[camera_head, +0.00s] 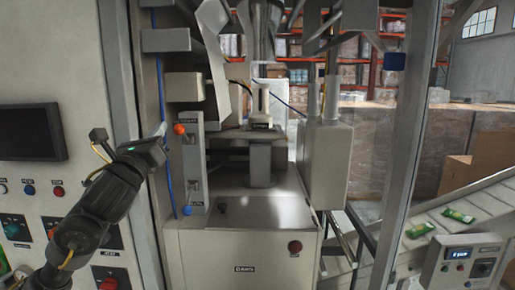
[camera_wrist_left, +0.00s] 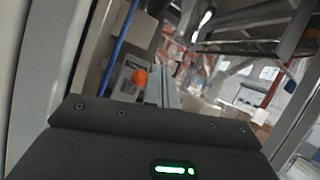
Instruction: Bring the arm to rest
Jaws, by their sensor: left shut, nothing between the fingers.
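My left arm (camera_head: 100,205) comes in from the lower left in the head view, black and angled up to the right. My left gripper (camera_head: 160,132) is at its upper end, small in the picture, shut and empty. It appears in front of the machine's door frame, just left of the orange knob (camera_head: 179,128) and the blue tube (camera_head: 168,165); I cannot tell the exact gap. In the left wrist view the dark gripper housing with a green light fills the bottom, and its fingers are hidden. The orange knob (camera_wrist_left: 140,77) and blue tube (camera_wrist_left: 120,40) show beyond it. My right gripper is not in view.
A control panel with a dark screen (camera_head: 30,133) and buttons stands at the left. The grey weighing machine (camera_head: 247,255) fills the middle. A sloped conveyor (camera_head: 490,203) with green packets (camera_head: 458,215) and a small display box (camera_head: 460,262) are at the right.

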